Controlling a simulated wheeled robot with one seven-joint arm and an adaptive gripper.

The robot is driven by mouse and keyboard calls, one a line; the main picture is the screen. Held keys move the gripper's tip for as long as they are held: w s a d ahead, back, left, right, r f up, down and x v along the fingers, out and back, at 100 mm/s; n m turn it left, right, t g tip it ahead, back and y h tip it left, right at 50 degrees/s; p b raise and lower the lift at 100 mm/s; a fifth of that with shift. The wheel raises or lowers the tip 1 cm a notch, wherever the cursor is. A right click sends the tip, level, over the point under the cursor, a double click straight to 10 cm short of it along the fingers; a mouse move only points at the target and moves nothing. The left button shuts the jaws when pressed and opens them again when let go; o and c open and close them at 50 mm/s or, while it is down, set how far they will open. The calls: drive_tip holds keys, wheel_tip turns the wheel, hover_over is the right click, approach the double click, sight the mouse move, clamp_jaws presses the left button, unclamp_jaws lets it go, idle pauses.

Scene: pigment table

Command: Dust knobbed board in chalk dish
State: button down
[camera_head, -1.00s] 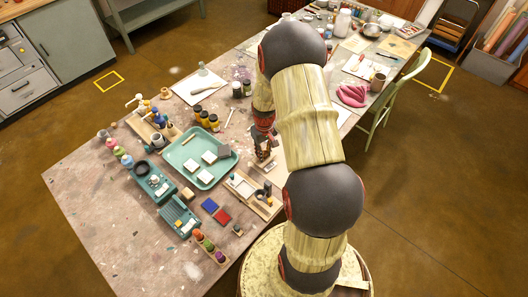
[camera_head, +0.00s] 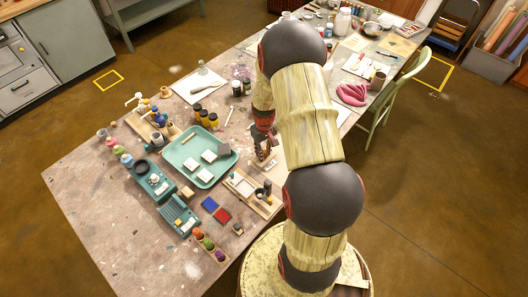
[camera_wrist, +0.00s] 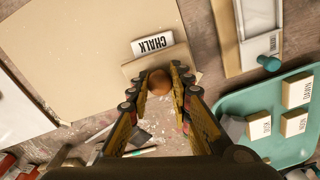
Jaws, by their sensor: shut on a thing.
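My gripper (camera_wrist: 158,92) is shut on a round brown knob (camera_wrist: 159,80) in the wrist view. A tan wooden piece (camera_wrist: 150,64) shows just past the knob; I cannot tell whether it is the knobbed board or a label stand. A white label reading CHALK (camera_wrist: 153,43) stands against it. The chalk dish cannot be made out clearly, and what lies under the knob is hidden by my fingers. In the head view my gripper (camera_head: 267,148) is small, pointing down over the table right of the teal tray (camera_head: 186,173).
The teal tray also shows in the wrist view (camera_wrist: 240,104), with pale blocks marked DUSK, NOON and DAWN (camera_wrist: 296,90). A wooden frame (camera_wrist: 228,40) lies nearby. A large flat tan sheet (camera_wrist: 70,50) fills the left. Dark jars (camera_head: 205,117) stand behind the tray.

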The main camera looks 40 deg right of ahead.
drive_tip(key=shift+f, duration=0.45)
idle(1.2)
drive_tip(key=shift+r+p, duration=2.2)
drive_tip(key=shift+r, duration=1.35)
